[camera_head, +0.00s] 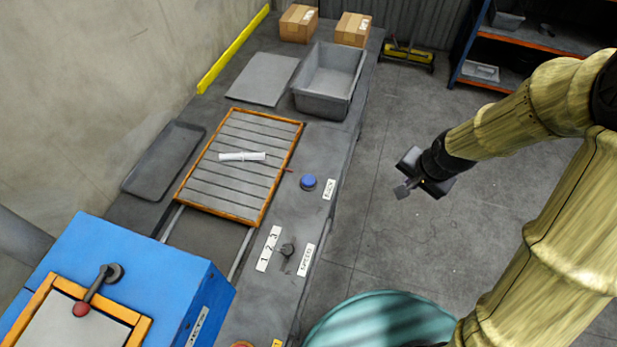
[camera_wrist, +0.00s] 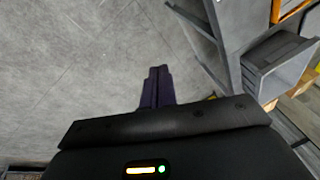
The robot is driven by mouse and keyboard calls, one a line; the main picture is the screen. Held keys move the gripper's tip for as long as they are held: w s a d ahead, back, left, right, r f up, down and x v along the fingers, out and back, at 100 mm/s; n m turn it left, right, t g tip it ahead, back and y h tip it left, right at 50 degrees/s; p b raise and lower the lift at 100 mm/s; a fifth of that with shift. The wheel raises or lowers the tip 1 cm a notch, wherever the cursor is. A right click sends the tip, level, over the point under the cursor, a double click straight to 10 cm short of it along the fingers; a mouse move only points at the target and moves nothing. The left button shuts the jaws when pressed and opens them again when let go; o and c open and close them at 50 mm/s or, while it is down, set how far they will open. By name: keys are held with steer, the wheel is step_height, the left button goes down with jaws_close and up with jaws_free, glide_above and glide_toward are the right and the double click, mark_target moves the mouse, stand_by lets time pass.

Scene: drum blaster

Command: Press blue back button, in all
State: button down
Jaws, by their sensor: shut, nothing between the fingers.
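The blue back button (camera_head: 308,182) is a round blue knob on the grey bench top, right of the slatted tray, with a white label (camera_head: 328,189) beside it. My gripper (camera_head: 401,191) is to the right of the bench, over the floor, apart from the button. Its fingers are together and hold nothing. In the wrist view the closed fingers (camera_wrist: 157,87) point over grey floor, and the button does not show there.
A wooden-framed slatted tray (camera_head: 290,160) bears a white cylinder (camera_head: 242,156). A black speed knob (camera_head: 287,250) sits nearer on the bench. A grey bin (camera_head: 325,104) and cardboard boxes (camera_head: 298,23) stand farther back. A blue machine (camera_head: 190,290) is at lower left, a teal drum (camera_head: 375,318) at the bottom.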

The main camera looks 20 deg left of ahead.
steer(key=w+a+f+m+y, duration=0.2)
steer(key=a+f+m+y, duration=0.15)
steer(key=a, duration=1.05)
steer(key=m+g+y, duration=0.1)
steer(key=m+y, duration=0.3)
steer(key=m, duration=0.1)
glide_above(312, 180)
steer(key=f, duration=0.1)
steer(key=shift+h+p, duration=0.25)
steer(key=shift+p, duration=0.05)
steer(key=shift+f, duration=0.2)
step_height(312, 180, down, 7)
steer(key=b, duration=0.6)
steer(key=shift+s+r+b, duration=0.1)
steer(key=shift+r+b, duration=0.05)
steer(key=shift+b, duration=0.15)
steer(key=shift+f+b, duration=0.45)
steer(key=shift+f, duration=0.5)
steer(key=shift+f, duration=0.1)
steer(key=shift+f, duration=0.3)
